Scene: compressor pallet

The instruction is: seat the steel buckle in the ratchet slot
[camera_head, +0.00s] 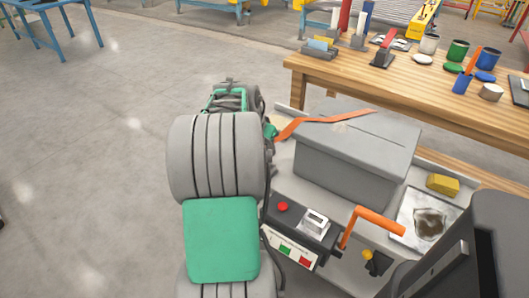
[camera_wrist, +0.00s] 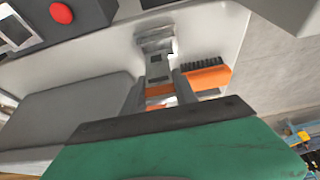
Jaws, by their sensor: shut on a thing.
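In the wrist view my gripper (camera_wrist: 158,97) has its two fingers closed around a small steel piece (camera_wrist: 157,72), which looks like the buckle, with orange strap (camera_wrist: 158,90) at it. A bent steel bracket (camera_wrist: 156,40) on the pale deck lies just beyond the fingertips; it may be the ratchet. I cannot tell whether the buckle touches it. In the head view the orange strap (camera_head: 325,121) runs across the grey box (camera_head: 350,160) and down toward my arm's far end. My fingers and the buckle are hidden there behind my arm.
A control box with a red button (camera_head: 283,206) and an orange lever (camera_head: 375,218) stand near my arm. An orange brush-like piece (camera_wrist: 206,77) lies right of the fingers. A yellow block (camera_head: 443,184) sits on the deck. A wooden bench (camera_head: 400,85) stands behind; the floor at left is clear.

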